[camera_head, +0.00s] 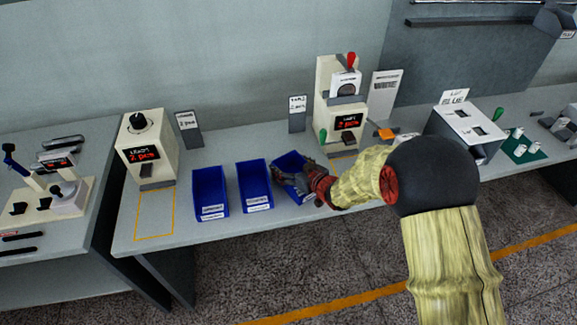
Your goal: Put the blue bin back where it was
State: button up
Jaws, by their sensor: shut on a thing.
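Three blue bins stand in a row on the grey bench in the camera_head view. The left bin (210,188) and the middle bin (254,183) stand upright with white labels on their fronts. The right blue bin (289,160) sits slightly turned and is partly hidden by my gripper. My arm covers the bin's right part. I cannot tell whether this bin touches the bench or is just above it.
A white box (468,130) and a green mat (523,149) are farther right. The bench's front edge is close to the bins.

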jog(key=shift+f, duration=0.2)
jog(key=o, duration=1)
jog(key=shift+r, duration=0.2)
jog(key=shift+s+d+r, duration=0.15)
jog(key=shift+s, duration=0.05)
jog(key=p+v, duration=0.4)
jog(key=v, duration=0.7)
jog(key=shift+s+d+r, duration=0.1)
jog(key=shift+s+d, duration=0.05)
